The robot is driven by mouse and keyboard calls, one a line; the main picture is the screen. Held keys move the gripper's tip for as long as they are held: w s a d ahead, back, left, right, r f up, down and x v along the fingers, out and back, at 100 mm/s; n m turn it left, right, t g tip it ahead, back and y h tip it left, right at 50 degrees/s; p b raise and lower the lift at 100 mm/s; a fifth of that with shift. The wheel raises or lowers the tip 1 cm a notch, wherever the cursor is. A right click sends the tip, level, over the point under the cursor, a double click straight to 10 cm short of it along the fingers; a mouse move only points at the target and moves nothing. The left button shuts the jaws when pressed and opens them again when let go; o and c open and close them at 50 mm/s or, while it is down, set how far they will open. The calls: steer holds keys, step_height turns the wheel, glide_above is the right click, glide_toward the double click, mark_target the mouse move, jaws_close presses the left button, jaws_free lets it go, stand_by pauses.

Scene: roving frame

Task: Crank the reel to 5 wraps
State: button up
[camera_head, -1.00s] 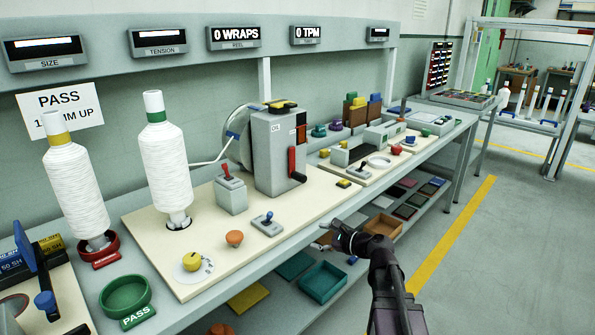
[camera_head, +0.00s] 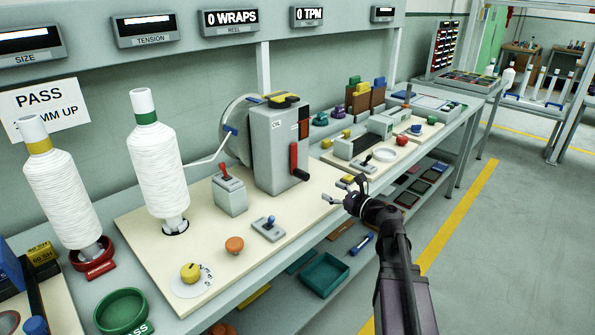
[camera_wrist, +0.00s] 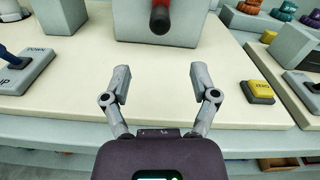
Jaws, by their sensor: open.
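The reel (camera_head: 240,130) is a grey disc behind a grey box (camera_head: 272,150) on the cream bench board. A red crank arm (camera_head: 293,158) with a black handle (camera_head: 301,175) is on the box's front right side. In the wrist view the handle (camera_wrist: 160,20) points toward the camera at top centre. The reel display (camera_head: 229,18) reads 0 WRAPS. My gripper (camera_head: 342,190) is open and empty at the bench's front edge, to the right of and in front of the handle. In the wrist view its fingers (camera_wrist: 160,82) are spread and apart from the handle.
A red-lever box (camera_head: 229,194), a blue-lever switch (camera_head: 268,228), an orange knob (camera_head: 234,245) and a yellow knob (camera_head: 190,272) stand left of the crank. A yellow button (camera_wrist: 258,92) is to the right. White bobbins (camera_head: 160,170) stand at left. The board before the crank is clear.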

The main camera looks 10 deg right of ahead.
mark_target(300, 174)
steer(key=shift+w, duration=0.15)
steer(key=shift+x, duration=6.8)
jaws_close()
